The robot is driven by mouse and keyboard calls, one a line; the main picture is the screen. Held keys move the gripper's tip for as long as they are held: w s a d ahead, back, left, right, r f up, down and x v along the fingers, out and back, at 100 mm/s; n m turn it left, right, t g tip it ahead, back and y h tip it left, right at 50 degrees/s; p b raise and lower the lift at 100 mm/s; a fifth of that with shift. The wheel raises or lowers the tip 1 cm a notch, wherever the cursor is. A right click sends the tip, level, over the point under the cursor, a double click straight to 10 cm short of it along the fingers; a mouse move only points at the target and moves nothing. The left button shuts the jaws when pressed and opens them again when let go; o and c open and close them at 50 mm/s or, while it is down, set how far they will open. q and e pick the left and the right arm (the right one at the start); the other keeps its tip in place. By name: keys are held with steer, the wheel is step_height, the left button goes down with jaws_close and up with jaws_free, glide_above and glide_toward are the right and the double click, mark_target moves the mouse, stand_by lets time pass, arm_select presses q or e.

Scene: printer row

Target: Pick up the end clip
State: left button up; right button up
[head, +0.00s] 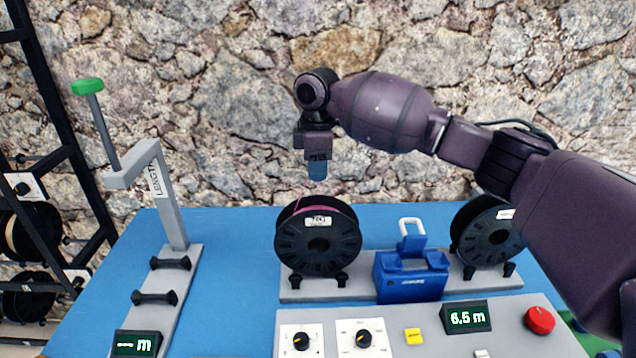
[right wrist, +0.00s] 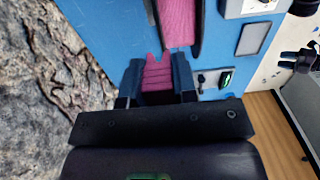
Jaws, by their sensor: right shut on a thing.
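My right gripper (head: 317,172) hangs above the left black spool (head: 292,240), blue fingertips pointing down, and stands clear of it. In the right wrist view the gripper (right wrist: 158,82) is shut on a small pink piece with a toothed edge, which I take to be the end clip (right wrist: 157,72). In the head view the fingers hide the clip. The spool carries pink material (right wrist: 178,20) and a white label. My left gripper is not in view.
A blue printer-like box (head: 410,288) with a raised clear part stands between the left spool and a second black spool (head: 485,235). A grey console (head: 540,345) with knobs and a red button is in front. A lever post (head: 172,205) stands left. A stone wall is behind.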

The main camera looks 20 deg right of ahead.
arm_select(q)
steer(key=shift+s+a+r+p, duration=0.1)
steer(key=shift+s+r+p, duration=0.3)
steer(key=shift+p, duration=0.35)
arm_select(e)
step_height(320, 180, up, 15)
steer(key=shift+f, duration=0.2)
steer(key=shift+f, duration=0.1)
